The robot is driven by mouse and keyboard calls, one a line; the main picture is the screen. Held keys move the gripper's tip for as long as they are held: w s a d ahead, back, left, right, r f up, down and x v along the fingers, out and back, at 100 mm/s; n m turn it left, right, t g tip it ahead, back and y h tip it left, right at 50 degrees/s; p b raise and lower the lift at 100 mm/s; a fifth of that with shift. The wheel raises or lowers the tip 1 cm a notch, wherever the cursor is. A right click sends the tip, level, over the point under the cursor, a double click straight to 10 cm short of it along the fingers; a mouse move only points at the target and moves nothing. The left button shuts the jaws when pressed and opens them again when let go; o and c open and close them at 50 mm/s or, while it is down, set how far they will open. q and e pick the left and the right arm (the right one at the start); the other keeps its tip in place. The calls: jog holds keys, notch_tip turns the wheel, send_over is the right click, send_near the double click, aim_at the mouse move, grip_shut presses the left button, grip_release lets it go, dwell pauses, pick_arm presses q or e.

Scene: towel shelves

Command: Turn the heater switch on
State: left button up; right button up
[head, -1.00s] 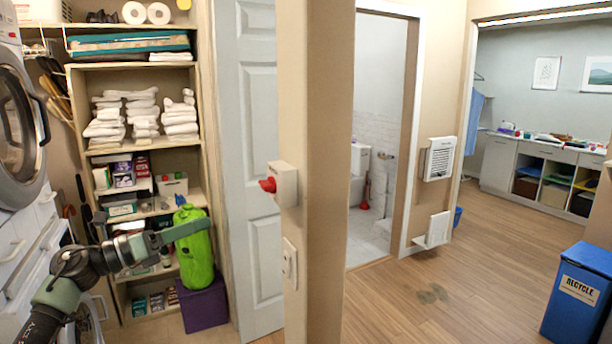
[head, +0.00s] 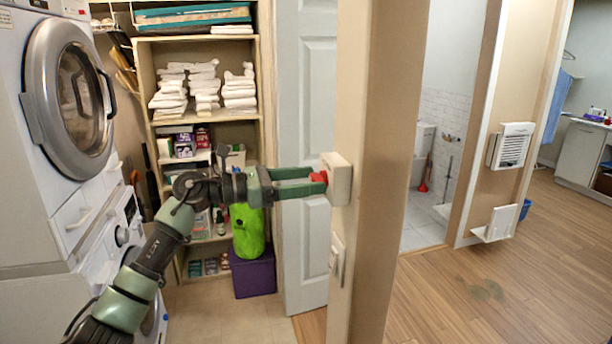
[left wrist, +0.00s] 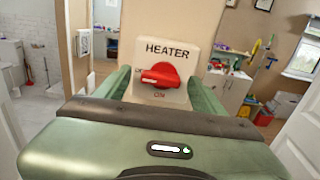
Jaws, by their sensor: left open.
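The heater switch is a white box (head: 340,179) on the edge of a beige wall post, with a red knob (head: 319,177). In the left wrist view the box (left wrist: 185,52) reads HEATER above the red knob (left wrist: 162,76). ON is printed below the knob, and a partly hidden OFF label is at its left. The knob's handle points left, towards that label. My left gripper (head: 317,182) is open, with its green fingers at the box and one on each side of the knob. I cannot tell whether they touch it. My right gripper is out of view.
A second wall plate (head: 337,259) is below the switch on the post (head: 384,150). A stacked washer and dryer (head: 40,160) stands at the left. Shelves with towels (head: 205,88), a green bag (head: 247,232) and a purple box (head: 254,275) are behind my arm. The floor at right is clear.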

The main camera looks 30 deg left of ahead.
pick_arm(q)
jog(key=shift+s, duration=0.1)
jog(key=shift+a, duration=0.1)
jog(key=c, duration=1.4)
jog(key=shift+o, duration=0.2)
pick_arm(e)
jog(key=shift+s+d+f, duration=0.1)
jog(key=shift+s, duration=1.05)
